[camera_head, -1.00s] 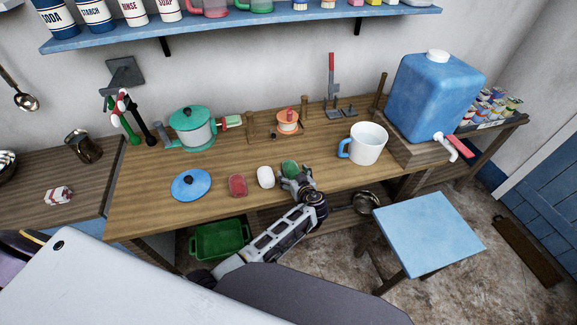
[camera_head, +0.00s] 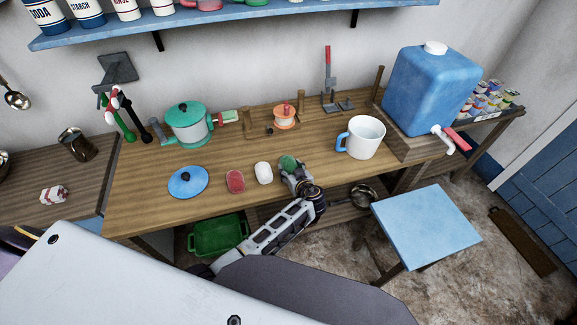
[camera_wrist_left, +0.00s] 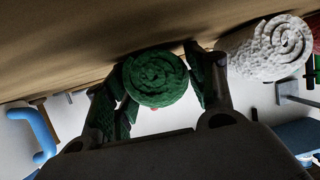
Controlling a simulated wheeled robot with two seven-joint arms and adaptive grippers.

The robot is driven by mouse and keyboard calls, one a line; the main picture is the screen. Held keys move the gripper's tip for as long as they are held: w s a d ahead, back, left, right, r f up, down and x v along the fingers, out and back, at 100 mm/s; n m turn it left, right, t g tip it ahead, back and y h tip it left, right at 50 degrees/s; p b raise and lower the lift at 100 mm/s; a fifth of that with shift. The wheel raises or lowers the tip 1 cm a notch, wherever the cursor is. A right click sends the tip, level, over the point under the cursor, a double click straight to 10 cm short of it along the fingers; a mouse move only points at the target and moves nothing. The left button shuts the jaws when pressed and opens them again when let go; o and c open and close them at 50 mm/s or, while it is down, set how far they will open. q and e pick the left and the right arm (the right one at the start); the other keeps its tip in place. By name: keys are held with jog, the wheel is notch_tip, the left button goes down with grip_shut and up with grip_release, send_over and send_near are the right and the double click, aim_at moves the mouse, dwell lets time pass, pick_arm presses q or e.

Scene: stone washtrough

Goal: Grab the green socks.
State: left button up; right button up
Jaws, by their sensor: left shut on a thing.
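The green socks (camera_head: 287,162) are a rolled bundle at the front of the wooden table. My left gripper (camera_head: 293,168) is shut on them; its arm covers part of them in the head view. In the left wrist view the green roll (camera_wrist_left: 156,78) sits between the two dark fingers, close to the table surface; I cannot tell whether it touches it. A white roll (camera_head: 264,173) lies just left of the green one in the head view, and it also shows in the left wrist view (camera_wrist_left: 268,50). A red roll (camera_head: 235,181) lies further left. My right gripper is not in view.
A blue lid (camera_head: 188,181) lies left of the rolls. A white mug with a blue handle (camera_head: 364,138) stands to the right, near a big blue water container (camera_head: 430,90). A green pot (camera_head: 188,125) stands behind. A blue stool (camera_head: 426,227) is at the front right.

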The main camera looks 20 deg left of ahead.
aim_at(291, 165)
pick_arm(q)
jog(key=shift+c, duration=0.8)
jog(key=shift+r+b, duration=0.5)
jog(key=shift+r, duration=4.45)
